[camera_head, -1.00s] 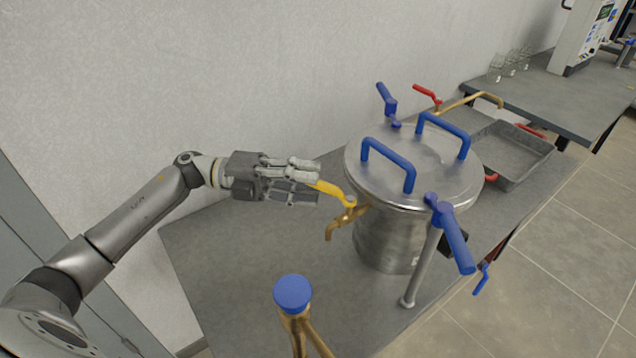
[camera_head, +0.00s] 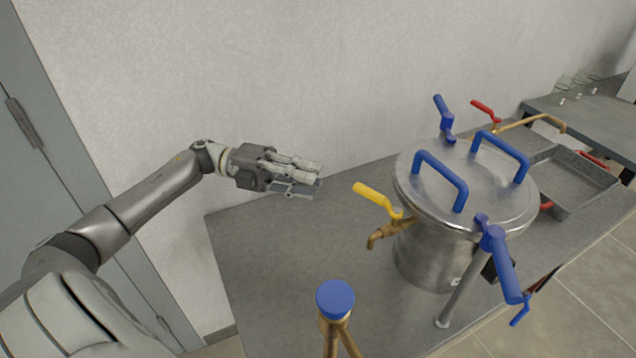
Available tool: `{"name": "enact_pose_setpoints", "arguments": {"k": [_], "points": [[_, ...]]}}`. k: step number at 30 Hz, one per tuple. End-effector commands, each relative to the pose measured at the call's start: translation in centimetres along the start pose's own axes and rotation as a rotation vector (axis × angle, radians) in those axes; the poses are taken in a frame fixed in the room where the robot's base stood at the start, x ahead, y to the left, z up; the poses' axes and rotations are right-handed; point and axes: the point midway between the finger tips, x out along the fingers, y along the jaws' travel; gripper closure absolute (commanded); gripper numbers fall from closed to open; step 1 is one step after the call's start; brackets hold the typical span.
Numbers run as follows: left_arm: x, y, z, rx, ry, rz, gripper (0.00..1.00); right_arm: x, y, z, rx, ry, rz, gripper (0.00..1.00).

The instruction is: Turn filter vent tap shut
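The vent tap is a brass tap (camera_head: 385,232) with a yellow lever handle (camera_head: 372,196). It sits on the left side of a steel filter vessel (camera_head: 430,250), its spout pointing down. The lever sticks out to the left and slightly up from the tap body. My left gripper (camera_head: 312,181) is left of the lever, apart from it. Its fingers look parted, with nothing between them. My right gripper is not in view.
The vessel's lid (camera_head: 470,190) carries blue handles, with blue clamp levers around its rim. A blue-capped brass pipe (camera_head: 335,300) stands in front. A steel tray (camera_head: 570,185) lies behind right. The grey table (camera_head: 265,255) is bare at left; the wall runs behind.

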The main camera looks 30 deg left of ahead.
Motion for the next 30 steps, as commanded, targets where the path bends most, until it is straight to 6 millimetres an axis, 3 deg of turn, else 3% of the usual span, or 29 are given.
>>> {"name": "enact_pose_setpoints", "arguments": {"k": [4,18,24,30], "points": [[0.4,-0.4,-1.2,-0.008,-0.030,-0.023,1.00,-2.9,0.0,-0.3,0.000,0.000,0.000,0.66],[0.0,-0.4,-8.1,-0.008,-0.262,-0.048,1.00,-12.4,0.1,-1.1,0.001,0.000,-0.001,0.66],[-0.9,-0.5,-10.7,-0.004,-0.352,-0.017,1.00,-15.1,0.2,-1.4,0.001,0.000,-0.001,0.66],[-1.3,-0.3,-11.6,0.000,-0.387,0.002,1.00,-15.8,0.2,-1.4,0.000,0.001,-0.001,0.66]]}}
